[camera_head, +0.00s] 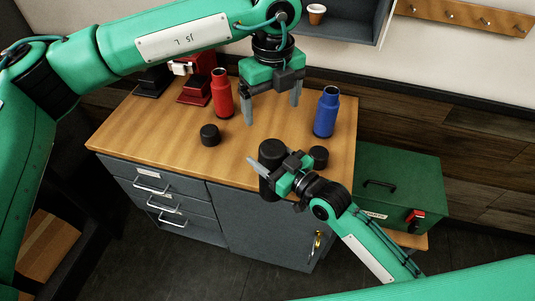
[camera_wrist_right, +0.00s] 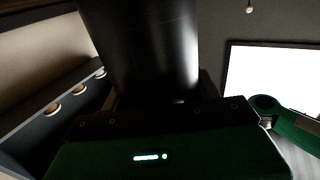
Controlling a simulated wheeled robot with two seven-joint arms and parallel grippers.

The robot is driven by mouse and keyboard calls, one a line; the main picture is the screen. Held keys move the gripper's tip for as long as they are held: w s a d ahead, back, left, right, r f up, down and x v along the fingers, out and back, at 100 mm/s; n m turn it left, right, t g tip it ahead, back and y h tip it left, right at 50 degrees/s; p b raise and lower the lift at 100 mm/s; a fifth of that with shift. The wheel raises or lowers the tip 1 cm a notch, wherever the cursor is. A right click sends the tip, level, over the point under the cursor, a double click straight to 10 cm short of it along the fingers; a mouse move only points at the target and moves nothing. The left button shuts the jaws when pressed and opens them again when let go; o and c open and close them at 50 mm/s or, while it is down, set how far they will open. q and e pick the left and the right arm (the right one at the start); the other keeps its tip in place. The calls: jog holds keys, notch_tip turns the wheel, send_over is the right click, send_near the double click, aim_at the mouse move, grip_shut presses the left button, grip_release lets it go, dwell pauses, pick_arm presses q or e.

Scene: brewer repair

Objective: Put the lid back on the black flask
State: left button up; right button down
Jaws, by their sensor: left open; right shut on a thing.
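The black flask (camera_head: 271,151) is at the front edge of the wooden worktop, partly hidden by my right gripper (camera_head: 275,170), which is shut on it. The flask also fills the upper middle of the right wrist view (camera_wrist_right: 145,45). I cannot tell whether its base touches the worktop. One black lid (camera_head: 210,135) lies on the worktop to the left of the flask. Another black lid (camera_head: 319,154) is just right of the right gripper. My left gripper (camera_head: 272,108) is open and empty, pointing down above the worktop, behind the black flask.
A red flask (camera_head: 222,94) stands left of my left gripper and a blue flask (camera_head: 326,112) stands to its right. A red machine (camera_head: 195,88) is at the back left. A green toolbox (camera_head: 395,185) sits right of the worktop (camera_head: 145,125), whose left front is clear.

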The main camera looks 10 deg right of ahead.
aim_at(271, 146)
pick_arm(q)
notch_tip(271, 146, down, 12)
dwell(0.6)
jog(key=c, duration=1.2)
jog(key=shift+o, duration=0.2)
jog(key=shift+d+m, duration=0.1)
jog(key=shift+m, duration=1.7)
jog(key=o, duration=1.1)
jog(key=shift+r, duration=0.1)
jog(key=shift+r, duration=2.2)
